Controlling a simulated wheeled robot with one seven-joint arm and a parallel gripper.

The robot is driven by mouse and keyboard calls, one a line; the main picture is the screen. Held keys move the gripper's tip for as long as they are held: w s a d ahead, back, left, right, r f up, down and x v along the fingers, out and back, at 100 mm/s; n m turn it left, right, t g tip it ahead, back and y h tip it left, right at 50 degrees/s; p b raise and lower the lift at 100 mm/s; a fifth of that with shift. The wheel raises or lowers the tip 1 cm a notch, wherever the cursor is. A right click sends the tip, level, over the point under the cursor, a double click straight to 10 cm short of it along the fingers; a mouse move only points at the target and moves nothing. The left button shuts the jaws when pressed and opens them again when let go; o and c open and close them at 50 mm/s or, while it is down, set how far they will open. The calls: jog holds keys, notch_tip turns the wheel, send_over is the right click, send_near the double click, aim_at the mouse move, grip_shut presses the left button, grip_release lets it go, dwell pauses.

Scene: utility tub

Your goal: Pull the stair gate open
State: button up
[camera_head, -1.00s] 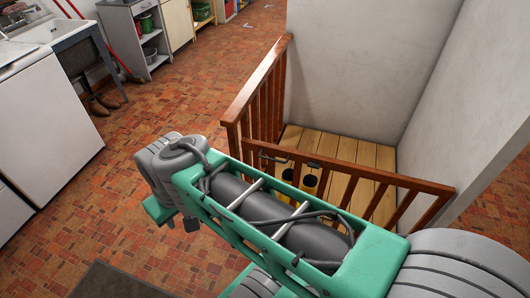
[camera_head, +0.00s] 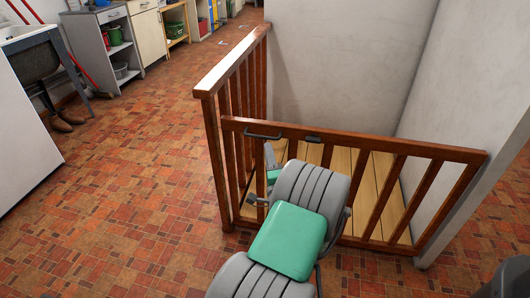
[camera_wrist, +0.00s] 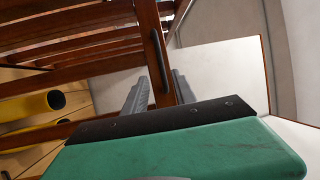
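The brown wooden stair gate (camera_head: 398,146) spans from the side railing to the right wall and looks shut. A dark bar handle (camera_head: 263,136) sits on its top rail near the left end, with a small dark fitting (camera_head: 313,139) further right. In the wrist view, the handle (camera_wrist: 161,55) runs along the gate's rail just ahead of my gripper (camera_wrist: 158,78). My gripper is open, one finger to each side of that rail in the picture. Whether the fingers touch it cannot be told. In the head view my arm mostly hides the gripper, just below the handle.
A wooden railing (camera_head: 232,68) joins at the left; a pale wall (camera_head: 445,75) bounds the right. Behind the gate are a plank landing (camera_head: 345,163) and yellow tube-like objects (camera_wrist: 42,104). The tiled floor (camera_head: 130,180) left is clear. Cabinets (camera_head: 105,48) line the back.

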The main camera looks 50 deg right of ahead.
aim_at(264, 137)
jog(key=p+x, duration=0.2)
jog(key=x, duration=0.5)
jog(key=shift+w+d+r, duration=0.2)
jog(key=shift+w, duration=0.1)
grip_shut()
dwell(1.1)
